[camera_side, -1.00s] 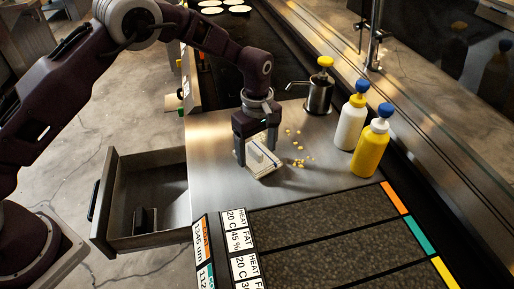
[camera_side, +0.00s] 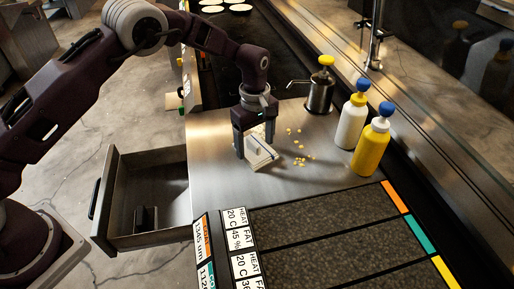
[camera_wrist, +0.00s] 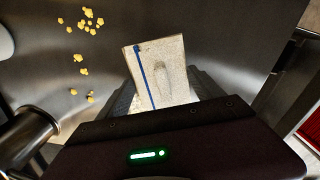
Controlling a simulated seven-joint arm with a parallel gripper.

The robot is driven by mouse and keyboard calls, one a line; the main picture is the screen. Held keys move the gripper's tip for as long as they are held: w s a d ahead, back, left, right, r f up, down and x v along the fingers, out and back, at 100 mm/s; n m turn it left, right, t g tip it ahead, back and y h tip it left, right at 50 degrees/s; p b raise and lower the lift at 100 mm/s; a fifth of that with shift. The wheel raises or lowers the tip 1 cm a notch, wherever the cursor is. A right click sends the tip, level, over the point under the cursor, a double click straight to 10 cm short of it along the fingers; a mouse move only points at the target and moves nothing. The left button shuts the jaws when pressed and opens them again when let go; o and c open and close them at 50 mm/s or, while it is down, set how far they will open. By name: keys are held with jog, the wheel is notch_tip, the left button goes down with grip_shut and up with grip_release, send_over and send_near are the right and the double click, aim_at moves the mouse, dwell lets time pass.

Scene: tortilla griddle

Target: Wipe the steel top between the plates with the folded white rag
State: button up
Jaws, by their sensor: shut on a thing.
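The folded white rag (camera_side: 260,153) with a blue stripe is between the fingers of my gripper (camera_side: 256,150), at the steel top (camera_side: 215,180). My gripper points down and is shut on the rag. In the wrist view the rag (camera_wrist: 162,72) sticks out beyond my gripper (camera_wrist: 165,98), with a greyish mark on its face. Yellow crumbs (camera_side: 300,158) lie scattered on the steel just right of the rag. The crumbs also show left of the rag in the wrist view (camera_wrist: 84,71). I cannot tell whether the rag's underside touches the steel.
A white bottle (camera_side: 350,122), a yellow bottle (camera_side: 371,147) and a steel pump pot (camera_side: 319,95) stand along the right side. Dark textured plates (camera_side: 310,222) lie in front, and a dark griddle with pale rounds (camera_side: 240,8) lies behind. An open drawer (camera_side: 125,236) juts out at the left.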

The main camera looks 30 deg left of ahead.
aim_at(257, 158)
jog(key=shift+w+a+f, duration=0.15)
jog(key=shift+w+a, duration=0.2)
jog(key=shift+a, duration=0.15)
jog(key=shift+s+d, duration=1.55)
jog(key=shift+s, duration=0.15)
jog(key=shift+w+a+r, duration=0.15)
jog(key=shift+w+a, duration=0.75)
jog(key=shift+w, duration=0.05)
jog(key=shift+w+a+r, duration=0.1)
jog(key=shift+w+a, duration=0.75)
jog(key=shift+w, duration=0.1)
jog(key=shift+w+a+f, duration=0.15)
jog(key=shift+w+a, duration=1.55)
jog(key=shift+w, duration=0.05)
jog(key=shift+a, duration=0.1)
